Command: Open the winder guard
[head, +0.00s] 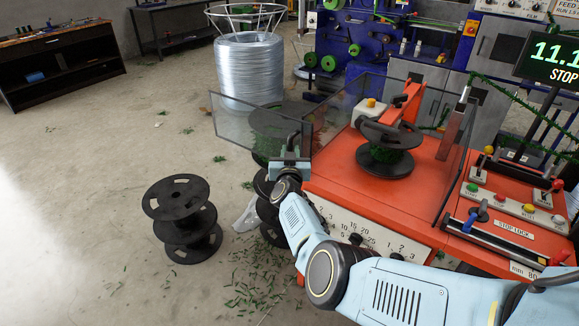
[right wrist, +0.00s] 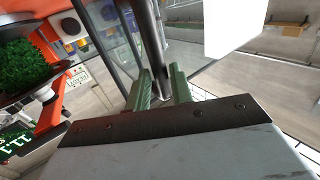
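The winder guard (head: 238,125) is a clear panel with dark edges. In the head view it juts out to the left of the orange winder table, over the floor, and the table's front side is uncovered. My right gripper (head: 290,165) is at the panel's near face, by its dark handle bar (head: 298,134). In the right wrist view the dark bar (right wrist: 150,30) runs down between the two green fingers (right wrist: 162,88), which flank it closely. The clear panel (right wrist: 120,30) is beside it. My left gripper is not in view.
On the orange table (head: 340,180) stands a black spool (head: 384,165) with green wire, under an orange arm. Black spools (head: 183,225) stand on the floor at left, some behind my right arm. A wire coil (head: 248,68) is behind the panel.

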